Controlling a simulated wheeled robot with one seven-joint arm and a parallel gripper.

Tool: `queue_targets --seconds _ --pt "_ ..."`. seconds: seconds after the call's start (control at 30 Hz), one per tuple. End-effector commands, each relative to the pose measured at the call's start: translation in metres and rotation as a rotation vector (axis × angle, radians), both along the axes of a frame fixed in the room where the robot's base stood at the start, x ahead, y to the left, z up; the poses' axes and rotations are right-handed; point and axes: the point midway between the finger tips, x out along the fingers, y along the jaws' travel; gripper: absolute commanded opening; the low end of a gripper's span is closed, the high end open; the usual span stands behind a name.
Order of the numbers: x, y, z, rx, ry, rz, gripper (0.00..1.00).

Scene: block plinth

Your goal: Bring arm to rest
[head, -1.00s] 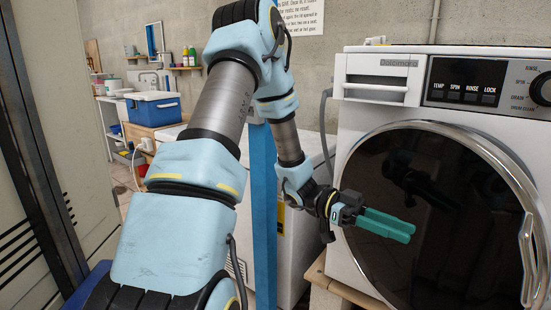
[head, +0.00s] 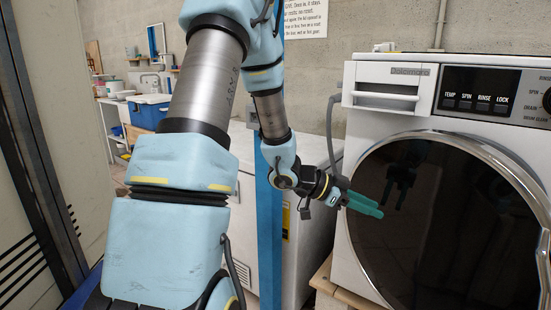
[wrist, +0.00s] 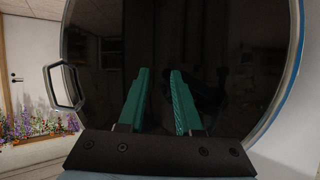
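My gripper (head: 362,198) has two long teal fingers and points toward the dark round door (head: 440,220) of a white washing machine (head: 385,72). It hangs in front of the left part of the door, apart from it as far as I can see. In the wrist view, the two teal fingers (wrist: 158,98) stand apart with nothing between them, so the gripper is open and empty. The door, shut, fills most of the wrist view, with its handle (wrist: 62,88) at the left.
A blue upright post (head: 268,230) stands just behind my arm. A white appliance (head: 315,160) is left of the washing machine, with a grey hose (head: 332,130) between them. A blue cool box (head: 150,108) and a sink lie farther back. A tall cabinet (head: 90,60) stands at the left.

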Motion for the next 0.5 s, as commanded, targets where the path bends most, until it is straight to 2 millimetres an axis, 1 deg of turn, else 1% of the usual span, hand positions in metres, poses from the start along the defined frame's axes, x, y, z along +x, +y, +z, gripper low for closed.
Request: queue_targets --seconds 0.03,0.07,0.13,0.17,0.2,0.27,0.3,0.37,0.4,0.47,0.5 --pt "0.017 0.011 0.005 0.050 -0.022 0.088 0.33" --pt "0.028 0.021 0.006 0.085 -0.032 0.152 0.33" --pt "0.054 0.051 0.009 0.186 -0.047 0.325 0.33" --pt "0.064 0.068 0.011 0.235 -0.045 0.409 0.33" --pt "0.075 0.093 0.013 0.300 -0.036 0.520 0.33" --pt "0.083 0.134 0.017 0.397 -0.001 0.687 0.33" --pt "0.082 0.161 0.020 0.458 0.036 0.792 0.33" --pt "0.073 0.201 0.024 0.543 0.113 0.941 0.33" --pt "0.061 0.224 0.027 0.593 0.176 1.032 0.33" --pt "0.038 0.253 0.030 0.658 0.284 1.147 0.33" --pt "0.022 0.267 0.033 0.690 0.360 1.211 0.33"
